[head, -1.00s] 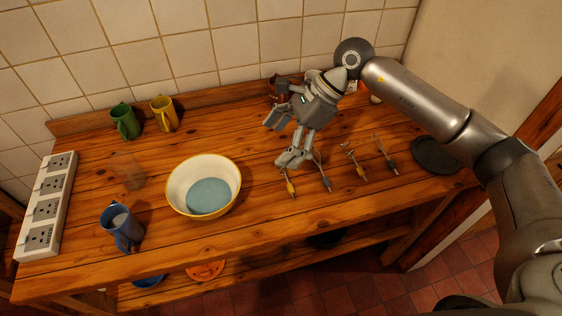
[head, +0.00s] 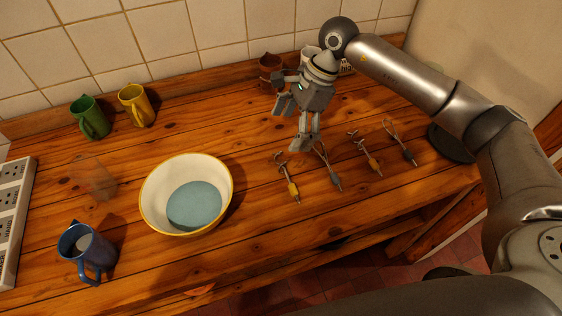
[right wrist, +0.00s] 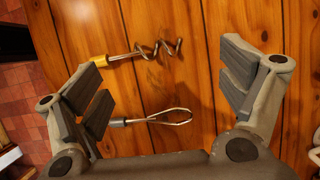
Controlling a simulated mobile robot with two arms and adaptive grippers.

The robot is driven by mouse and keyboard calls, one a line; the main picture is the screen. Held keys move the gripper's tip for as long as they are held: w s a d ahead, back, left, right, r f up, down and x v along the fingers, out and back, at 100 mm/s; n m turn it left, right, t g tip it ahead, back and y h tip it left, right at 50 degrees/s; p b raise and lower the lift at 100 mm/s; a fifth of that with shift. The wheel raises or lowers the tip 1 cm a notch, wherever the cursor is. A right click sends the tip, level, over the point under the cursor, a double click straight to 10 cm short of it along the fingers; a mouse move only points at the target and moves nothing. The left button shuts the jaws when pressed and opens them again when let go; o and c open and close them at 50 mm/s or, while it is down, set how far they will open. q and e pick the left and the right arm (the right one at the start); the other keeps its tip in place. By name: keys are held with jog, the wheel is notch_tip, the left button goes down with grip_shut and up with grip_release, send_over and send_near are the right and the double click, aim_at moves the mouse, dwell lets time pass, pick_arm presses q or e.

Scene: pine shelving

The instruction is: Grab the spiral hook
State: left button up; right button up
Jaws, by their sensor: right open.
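In the right wrist view, a spiral hook (right wrist: 160,48) with a yellow handle lies on the wooden table, its metal coil across the upper middle. A grey-handled wire loop tool (right wrist: 172,116) lies below it. My right gripper (right wrist: 165,75) is open and empty above the table, with both tools showing between its fingers. In the head view, my right gripper (head: 290,124) is just behind the row of tools. The leftmost yellow-handled tool (head: 292,188) appears to be the spiral hook, beside the grey-handled loop (head: 330,168). My left gripper does not show.
Another yellow-handled tool (head: 368,157) and a grey-handled whisk (head: 402,145) lie to the right. A white bowl (head: 152,205), blue mug (head: 75,247), green mug (head: 88,118), yellow mug (head: 136,105) and clear glass (head: 95,180) stand left. A dark round plate (head: 452,143) lies far right.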

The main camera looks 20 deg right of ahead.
aim_at(281, 156)
jog(key=shift+s+a+f, duration=0.15)
jog(key=shift+a+f, duration=0.15)
jog(key=shift+f, duration=0.2)
jog(key=shift+s+a+f, duration=0.15)
jog(key=shift+a+f, duration=0.1)
jog(key=shift+f, duration=0.25)
jog(key=shift+a+f+p, duration=0.1)
jog(key=shift+f+p, duration=0.2)
jog(key=x, duration=0.1)
jog(key=p+x, duration=0.1)
jog(key=x, duration=0.1)
jog(key=d+p+x, duration=0.1)
jog(key=shift+a+f, duration=0.2)
jog(key=shift+f, duration=0.3)
jog(key=shift+a+f, duration=0.15)
jog(key=shift+f, duration=0.2)
jog(key=shift+c, duration=0.4)
jog(key=c, duration=0.9)
